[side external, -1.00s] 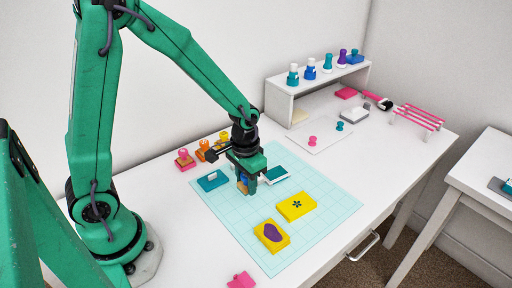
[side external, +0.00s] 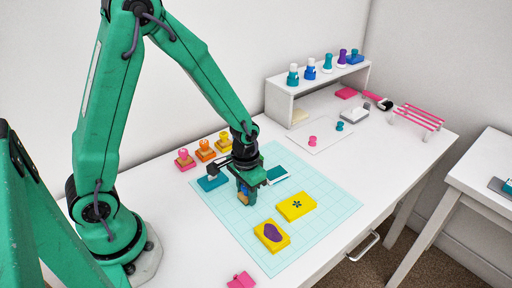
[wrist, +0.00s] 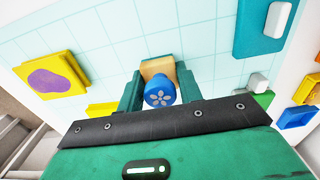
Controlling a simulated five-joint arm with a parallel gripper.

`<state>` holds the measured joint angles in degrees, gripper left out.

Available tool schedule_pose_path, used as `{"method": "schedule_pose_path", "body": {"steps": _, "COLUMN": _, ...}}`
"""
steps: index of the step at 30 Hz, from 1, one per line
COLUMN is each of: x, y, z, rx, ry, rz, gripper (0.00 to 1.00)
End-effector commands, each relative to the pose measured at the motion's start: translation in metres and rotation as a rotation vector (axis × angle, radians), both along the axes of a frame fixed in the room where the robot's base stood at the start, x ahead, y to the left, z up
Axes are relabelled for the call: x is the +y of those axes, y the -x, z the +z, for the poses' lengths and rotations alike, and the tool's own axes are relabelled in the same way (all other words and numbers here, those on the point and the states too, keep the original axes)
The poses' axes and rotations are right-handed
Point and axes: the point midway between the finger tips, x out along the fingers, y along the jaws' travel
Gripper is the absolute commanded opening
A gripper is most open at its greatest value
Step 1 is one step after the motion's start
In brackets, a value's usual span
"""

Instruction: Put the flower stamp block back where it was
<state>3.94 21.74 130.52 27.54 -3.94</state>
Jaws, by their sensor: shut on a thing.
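The flower stamp block (wrist: 157,68) is a wooden block with a blue knob marked with a pale flower. My gripper (wrist: 160,90) is shut on it, one finger on each side, in the wrist view. In the side view my gripper (side external: 245,192) is over the pale gridded mat (side external: 310,180), left of the two yellow cards. The block (side external: 243,200) shows only partly there, between the fingers. I cannot tell whether its underside touches the mat. A row of pink (side external: 185,160), orange (side external: 205,151) and yellow (side external: 224,141) stamps stands behind the mat at the left.
A yellow card with a teal flower print (side external: 296,207) and one with a purple oval (side external: 271,236) lie on the mat. Teal ink pads lie left (side external: 212,182) and right (side external: 278,175) of my gripper. A white shelf (side external: 290,102) with several bottles stands behind.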

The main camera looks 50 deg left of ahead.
Motion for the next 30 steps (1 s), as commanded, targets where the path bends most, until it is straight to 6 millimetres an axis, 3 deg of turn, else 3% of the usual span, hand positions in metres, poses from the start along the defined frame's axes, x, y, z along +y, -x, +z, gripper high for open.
{"method": "schedule_pose_path", "body": {"steps": 4, "x": 0.0, "y": 0.0, "z": -0.003, "rx": 0.0, "ry": 0.0, "rz": 0.0, "gripper": 0.08}}
{"method": "schedule_pose_path", "body": {"steps": 5, "x": 0.0, "y": 0.0, "z": -0.003, "rx": -0.001, "ry": 0.0, "rz": 0.0, "gripper": 0.41}}
{"method": "schedule_pose_path", "body": {"steps": 7, "x": 0.0, "y": 0.0, "z": -0.003, "rx": -0.001, "ry": 0.0, "rz": 0.0, "gripper": 0.55}}
{"method": "schedule_pose_path", "body": {"steps": 8, "x": 0.0, "y": 0.0, "z": -0.003, "rx": -0.001, "ry": 0.0, "rz": 0.0, "gripper": 0.57}}
{"method": "schedule_pose_path", "body": {"steps": 22, "x": 0.0, "y": 0.0, "z": 0.002, "rx": -0.001, "ry": 0.0, "rz": 0.0, "gripper": 0.57}}
{"method": "schedule_pose_path", "body": {"steps": 30, "x": 0.0, "y": -0.001, "z": 0.023, "rx": -0.004, "ry": 0.0, "rz": 0.0, "gripper": 0.57}}
